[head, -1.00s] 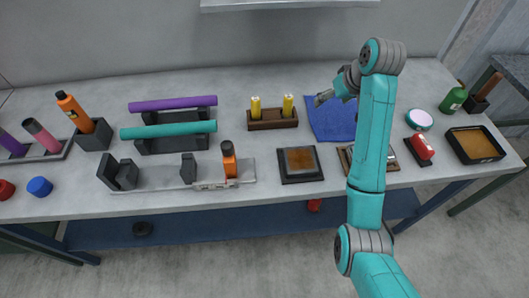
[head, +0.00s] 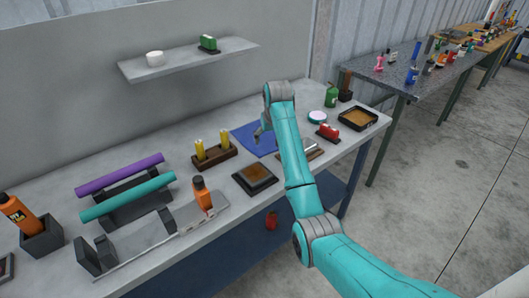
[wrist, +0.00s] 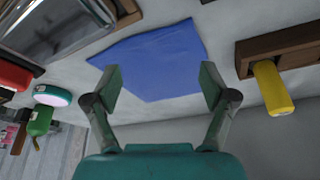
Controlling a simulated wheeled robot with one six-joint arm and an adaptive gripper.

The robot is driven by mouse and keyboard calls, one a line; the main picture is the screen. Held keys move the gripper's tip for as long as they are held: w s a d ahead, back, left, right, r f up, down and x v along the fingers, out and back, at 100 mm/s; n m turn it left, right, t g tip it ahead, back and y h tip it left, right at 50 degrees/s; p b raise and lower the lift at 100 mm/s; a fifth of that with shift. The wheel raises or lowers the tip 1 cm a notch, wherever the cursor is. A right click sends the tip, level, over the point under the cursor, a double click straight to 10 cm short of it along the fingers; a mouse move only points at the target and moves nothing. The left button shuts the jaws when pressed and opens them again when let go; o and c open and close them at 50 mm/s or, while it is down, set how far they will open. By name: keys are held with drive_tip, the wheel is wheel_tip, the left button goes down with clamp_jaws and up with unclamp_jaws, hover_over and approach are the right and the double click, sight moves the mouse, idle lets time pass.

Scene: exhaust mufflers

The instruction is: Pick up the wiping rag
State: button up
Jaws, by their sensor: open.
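The wiping rag (head: 244,132) looks to be the flat blue cloth lying on the grey workbench, partly hidden behind my arm in the head view. In the wrist view the rag (wrist: 155,60) lies ahead of my gripper, with its lower part between the fingers. My gripper (wrist: 158,80) is open and empty, its two fingers spread wide. In the head view my gripper (head: 258,137) is small and partly hidden, over the rag. I cannot tell whether the fingertips touch the cloth.
A dark wooden holder with yellow cylinders (head: 214,155) stands left of the rag. A framed brown pad (head: 255,178) is in front. A red item on a black base (head: 328,132), a round tin (head: 317,117), a green bottle (head: 331,95) and a black tray (head: 357,119) are to the right.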

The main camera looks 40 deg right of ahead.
sight(268, 151)
drive_tip(key=shift+x, duration=3.25)
drive_tip(key=shift+d+f, duration=0.15)
drive_tip(key=shift+o, duration=0.2)
drive_tip(key=shift+w+f, duration=0.1)
drive_tip(key=shift+f, duration=0.55)
drive_tip(key=c, duration=1.4)
drive_tip(key=shift+r, duration=0.1)
wheel_tip(268, 151, up, 11)
drive_tip(key=shift+r, duration=0.1)
clamp_jaws()
drive_tip(key=shift+r, duration=0.6)
